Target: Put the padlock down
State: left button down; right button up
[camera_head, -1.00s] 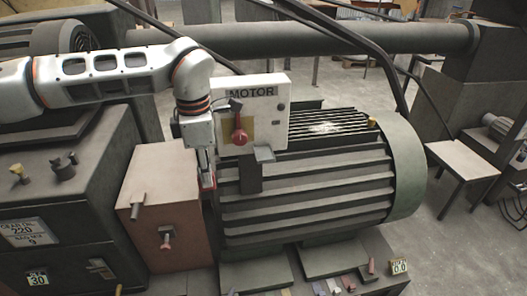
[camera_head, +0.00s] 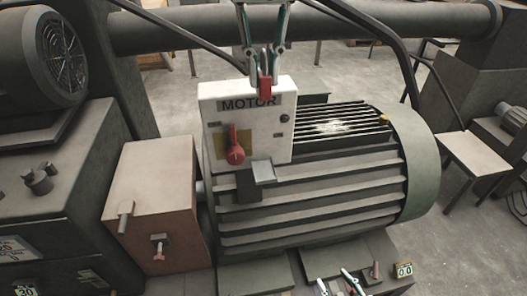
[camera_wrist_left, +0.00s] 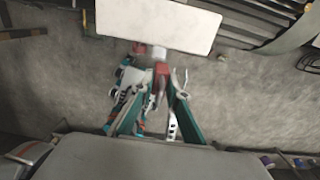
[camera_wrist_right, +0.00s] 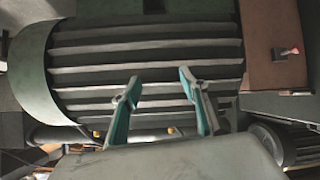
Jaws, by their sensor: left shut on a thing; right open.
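The red padlock (camera_head: 264,88) is in my left gripper (camera_head: 264,66), in front of the top edge of the white MOTOR panel (camera_head: 228,108). In the left wrist view the padlock (camera_wrist_left: 161,69) shows between the fingertips, and the jaws are shut on it. I cannot tell whether the padlock touches the panel. My right gripper (camera_head: 338,283) is at the bottom of the head view, low in front of the motor. In the right wrist view this gripper (camera_wrist_right: 158,80) is open and empty, facing the motor's ribbed side.
A red switch handle (camera_head: 235,150) is on the panel front, with a small grey ledge (camera_head: 263,171) below. The ribbed green motor (camera_head: 330,180) fills the middle. A brown box (camera_head: 152,185) stands left of it. A pale table (camera_head: 474,153) is at right.

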pick_arm(q)
jog(key=shift+w, duration=0.25)
notch_tip(320, 180, down, 16)
jog(key=shift+r, duration=0.1)
notch_tip(320, 180, down, 4)
pick_arm(e)
jog(key=shift+s+f+g, duration=0.3)
jog(key=shift+s+f, duration=0.15)
jog(key=shift+f, duration=0.2)
jog(key=shift+f, duration=0.15)
pick_arm(q)
jog(key=c, duration=2.2)
grip_release()
jog(key=shift+f, duration=0.25)
jog(key=shift+c, duration=0.2)
